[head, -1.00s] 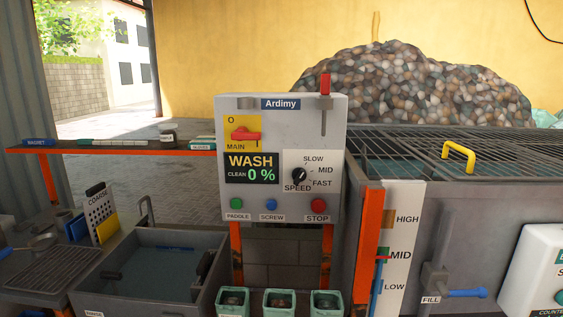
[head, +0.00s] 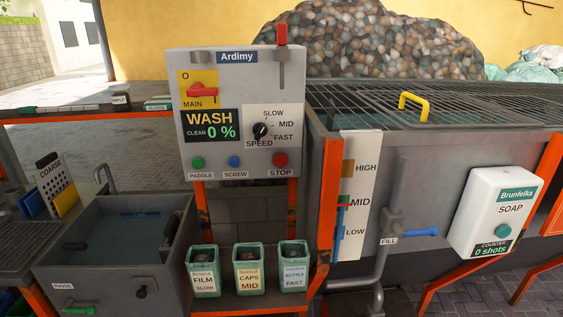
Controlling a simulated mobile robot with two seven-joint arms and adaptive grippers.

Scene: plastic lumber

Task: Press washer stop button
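The washer control panel (head: 223,142) is a grey box labelled Ardimy at the centre left of the head view. The red stop button (head: 280,160) is at its lower right, above a STOP label. A green paddle button (head: 198,162) and a blue screw button (head: 235,161) sit to its left. The display (head: 210,125) reads WASH, CLEAN 0 %. The black speed knob (head: 261,131) is on the white dial plate. A red main switch (head: 202,89) is at the upper left, and a red-handled lever (head: 282,35) stands at the upper right. Neither gripper is visible.
A grated washer tank (head: 430,160) with a level gauge (head: 356,200) stands to the right, with a soap dispenser (head: 497,212) on its front. A rinse basin (head: 110,277) is at lower left. Three green bins (head: 248,284) stand below the panel. A pebble-like pile (head: 380,40) rises behind.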

